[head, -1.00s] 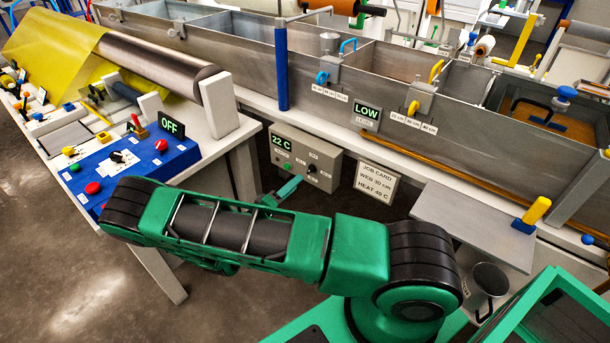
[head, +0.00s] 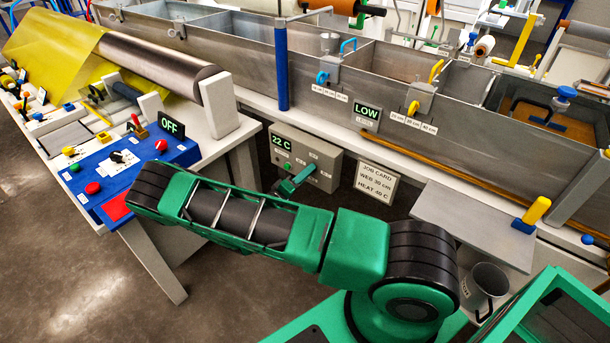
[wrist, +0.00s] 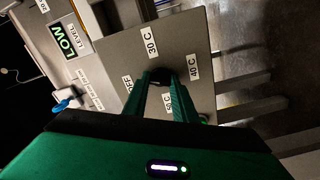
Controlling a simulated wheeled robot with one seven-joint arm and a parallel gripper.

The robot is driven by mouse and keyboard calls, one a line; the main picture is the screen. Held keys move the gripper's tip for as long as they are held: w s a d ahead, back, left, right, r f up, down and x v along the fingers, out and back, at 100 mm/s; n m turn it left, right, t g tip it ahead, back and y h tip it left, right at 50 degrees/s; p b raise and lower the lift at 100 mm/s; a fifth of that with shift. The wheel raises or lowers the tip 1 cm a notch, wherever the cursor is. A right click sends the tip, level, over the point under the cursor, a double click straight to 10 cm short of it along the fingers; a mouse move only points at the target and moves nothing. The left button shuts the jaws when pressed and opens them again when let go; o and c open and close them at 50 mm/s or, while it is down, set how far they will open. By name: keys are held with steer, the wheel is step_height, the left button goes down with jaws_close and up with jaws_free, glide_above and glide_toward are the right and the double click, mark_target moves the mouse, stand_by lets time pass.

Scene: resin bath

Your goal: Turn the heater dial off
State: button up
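The heater box (head: 330,164) is a grey panel under the bath's front edge, with a green 22 C display (head: 281,145). Its dial (wrist: 160,76) is a small black knob in the wrist view, ringed by labels OFF (wrist: 127,84), 30 C (wrist: 152,42), 40 C (wrist: 194,68) and 50 C. My gripper (head: 306,174) is at the panel. In the wrist view its two green fingers reach either side of the dial, tips close to it. I cannot tell whether they press on it. The dial's pointer is hidden.
The job card (head: 376,182), reading HEAT 40 C, hangs right of the box. A grey shelf (head: 470,225) juts out further right, with a metal mug (head: 485,285) below. The blue control panel (head: 130,165) on the left bench is near my arm. The LOW level sign (head: 366,112) is above.

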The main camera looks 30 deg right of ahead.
steer(key=c, duration=0.3)
steer(key=shift+a+f+n, duration=0.1)
steer(key=shift+f+n, duration=0.05)
steer(key=shift+n, duration=2.45)
steer(key=o, duration=1)
steer(key=shift+o, duration=0.2)
steer(key=v, duration=1)
steer(key=shift+a, duration=0.35)
